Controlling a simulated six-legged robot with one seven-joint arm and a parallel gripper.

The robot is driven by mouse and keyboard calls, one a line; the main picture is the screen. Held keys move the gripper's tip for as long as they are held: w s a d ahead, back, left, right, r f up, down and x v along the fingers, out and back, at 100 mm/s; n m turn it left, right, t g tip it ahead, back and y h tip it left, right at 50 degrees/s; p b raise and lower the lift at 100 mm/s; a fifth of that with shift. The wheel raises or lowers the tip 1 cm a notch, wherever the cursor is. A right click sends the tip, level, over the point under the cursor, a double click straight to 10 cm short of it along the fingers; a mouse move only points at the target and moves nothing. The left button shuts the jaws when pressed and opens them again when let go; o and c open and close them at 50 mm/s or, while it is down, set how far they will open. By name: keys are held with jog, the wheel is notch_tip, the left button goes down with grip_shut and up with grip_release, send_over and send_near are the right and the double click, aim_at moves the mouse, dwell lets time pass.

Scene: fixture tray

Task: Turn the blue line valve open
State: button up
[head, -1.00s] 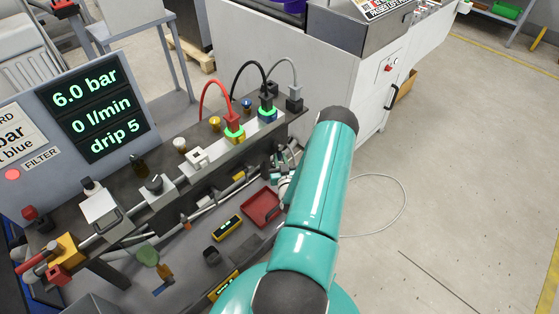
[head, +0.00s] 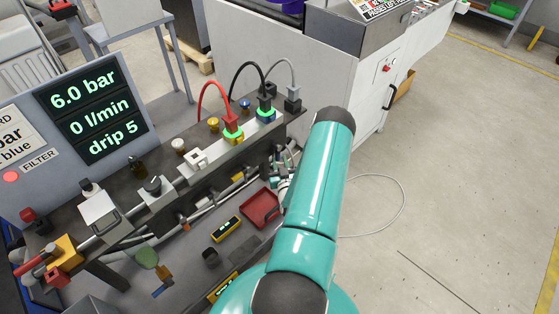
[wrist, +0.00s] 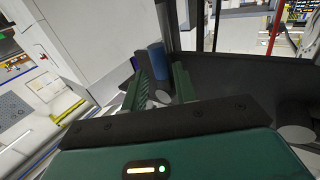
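In the wrist view, the two green fingers of my gripper (wrist: 162,88) stand apart. In the head view, my teal arm covers most of the gripper, at the right end of the bench, and the blue handle cannot be made out there. The display (head: 95,112) reads 6.0 bar, 0 l/min, drip 5.
The dark bench (head: 150,170) carries coloured knobs, white fittings, and red, black and grey cables in sockets. A red tray (head: 260,207) and a yellow meter (head: 227,229) lie below it. A white cabinet (head: 285,75) stands behind. The floor at right is mostly open, with a loose cable.

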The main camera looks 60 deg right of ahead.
jog(key=v, duration=1.2)
jog(key=shift+s, duration=0.25)
jog(key=shift+r, duration=0.1)
